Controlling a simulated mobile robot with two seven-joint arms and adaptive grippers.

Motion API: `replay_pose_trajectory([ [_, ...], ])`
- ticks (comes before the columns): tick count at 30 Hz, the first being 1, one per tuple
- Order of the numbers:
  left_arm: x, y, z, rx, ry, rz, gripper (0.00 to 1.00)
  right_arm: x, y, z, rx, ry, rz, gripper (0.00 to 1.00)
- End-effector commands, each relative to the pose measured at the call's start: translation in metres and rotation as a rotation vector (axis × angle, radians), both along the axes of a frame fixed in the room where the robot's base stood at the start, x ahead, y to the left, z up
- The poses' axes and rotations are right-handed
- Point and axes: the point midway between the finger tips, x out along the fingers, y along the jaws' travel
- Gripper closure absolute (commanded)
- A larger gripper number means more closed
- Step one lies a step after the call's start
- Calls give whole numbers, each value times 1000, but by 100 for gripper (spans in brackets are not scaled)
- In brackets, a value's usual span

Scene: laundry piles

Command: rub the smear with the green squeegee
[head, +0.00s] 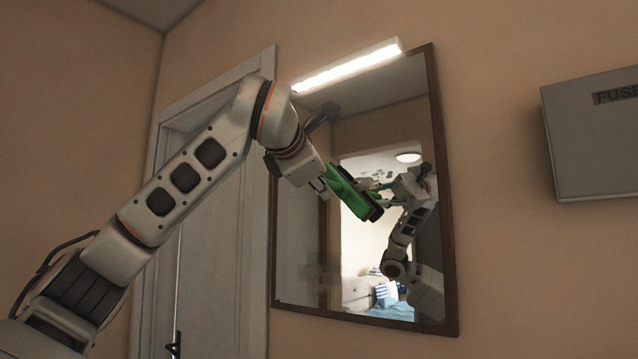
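The green squeegee (347,193) is held tilted in front of the wall mirror (298,240), at its middle. My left gripper (322,184) is at the squeegee's upper left end and appears shut on it. The squeegee's dark edge faces right, close to the glass; I cannot tell if it touches. Dark specks (378,173) show on the mirror just above and right of the squeegee; they may be the smear or part of the reflection. My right gripper is not in view.
A lit lamp (347,66) is fixed above the mirror. A pale door (220,240) stands left of it, behind my arm. A grey fuse box (592,140) hangs at the right. The mirror reflects my arm and a bright room. Bare wall separates mirror and box.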

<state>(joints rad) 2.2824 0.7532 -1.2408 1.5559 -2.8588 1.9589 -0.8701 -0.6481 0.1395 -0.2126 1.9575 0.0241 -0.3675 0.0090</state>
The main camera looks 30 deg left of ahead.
Motion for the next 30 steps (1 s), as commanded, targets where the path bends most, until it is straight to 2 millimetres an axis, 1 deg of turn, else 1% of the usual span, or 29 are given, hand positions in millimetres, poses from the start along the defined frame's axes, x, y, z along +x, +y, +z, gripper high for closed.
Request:
replay_pose_trajectory([
  [12, 7, -1, 1, 1, -1, -1, 98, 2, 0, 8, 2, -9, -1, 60],
  [25, 14, -2, 1, 2, -2, -1, 98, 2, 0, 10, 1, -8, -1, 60],
  [30, 13, -9, 1, 1, -3, -2, 98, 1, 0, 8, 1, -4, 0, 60],
])
